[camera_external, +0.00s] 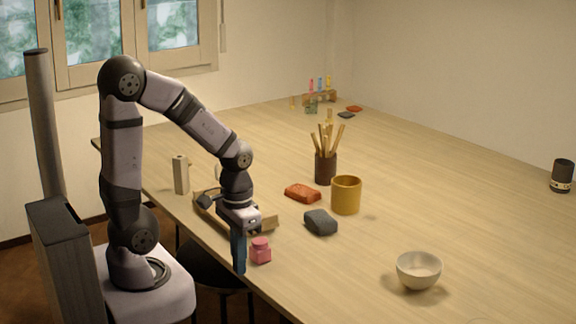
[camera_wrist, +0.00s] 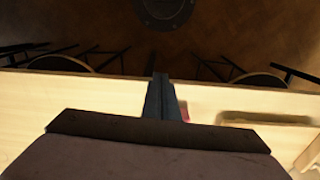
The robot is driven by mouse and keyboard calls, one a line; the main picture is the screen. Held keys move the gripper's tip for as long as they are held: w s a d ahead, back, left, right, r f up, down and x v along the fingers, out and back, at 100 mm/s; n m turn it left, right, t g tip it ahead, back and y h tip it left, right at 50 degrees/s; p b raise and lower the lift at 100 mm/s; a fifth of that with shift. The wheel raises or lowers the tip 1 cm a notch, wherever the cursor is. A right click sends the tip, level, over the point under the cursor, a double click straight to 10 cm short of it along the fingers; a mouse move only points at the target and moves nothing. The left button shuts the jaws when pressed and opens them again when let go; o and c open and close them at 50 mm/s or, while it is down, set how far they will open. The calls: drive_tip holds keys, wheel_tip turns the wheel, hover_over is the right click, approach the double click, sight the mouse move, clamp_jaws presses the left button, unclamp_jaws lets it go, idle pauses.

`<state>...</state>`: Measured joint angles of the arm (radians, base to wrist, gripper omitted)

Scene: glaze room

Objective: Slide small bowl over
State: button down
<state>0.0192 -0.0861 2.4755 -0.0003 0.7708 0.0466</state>
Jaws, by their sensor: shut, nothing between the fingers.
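The small bowl (camera_external: 419,270) is cream-white and stands upright on the wooden table at the front right in the external view. My gripper (camera_external: 239,268) points down at the table's near edge, well to the left of the bowl and apart from it. Its fingers are shut with nothing between them. In the wrist view the closed fingers (camera_wrist: 160,95) show over the table edge, with dark floor beyond. The bowl is not visible in the wrist view.
A pink jar (camera_external: 260,250) stands right beside my gripper. A wooden tray (camera_external: 262,222) lies behind it. A grey block (camera_external: 321,222), yellow cup (camera_external: 346,195), red block (camera_external: 302,193) and brown brush holder (camera_external: 325,168) stand mid-table. Table between jar and bowl looks clear.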

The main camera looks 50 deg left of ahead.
drive_tip(key=w+d+r+m, duration=0.1)
drive_tip(key=w, duration=0.1)
drive_tip(key=w+r+m+p, duration=0.1)
drive_tip(key=w, duration=0.2)
drive_tip(key=w+d+r, duration=0.1)
drive_tip(key=w+r, duration=0.1)
drive_tip(key=shift+w+d+r+m, duration=0.1)
drive_tip(key=shift+w+d+m, duration=0.1)
drive_tip(key=shift+d+m, duration=0.2)
drive_tip(key=w+d+r+m+h+p, duration=0.1)
drive_tip(key=w+d+r+m+h, duration=0.1)
drive_tip(key=w+d+r+m, duration=0.2)
drive_tip(key=w+d+r+m+h+p, duration=0.1)
drive_tip(key=w+d+r+m, duration=0.3)
drive_tip(key=w+d+m, duration=0.6)
drive_tip(key=w+d, duration=0.7)
drive_tip(key=w, duration=0.1)
drive_tip(key=shift+w+h, duration=0.25)
drive_tip(key=shift+h, duration=0.15)
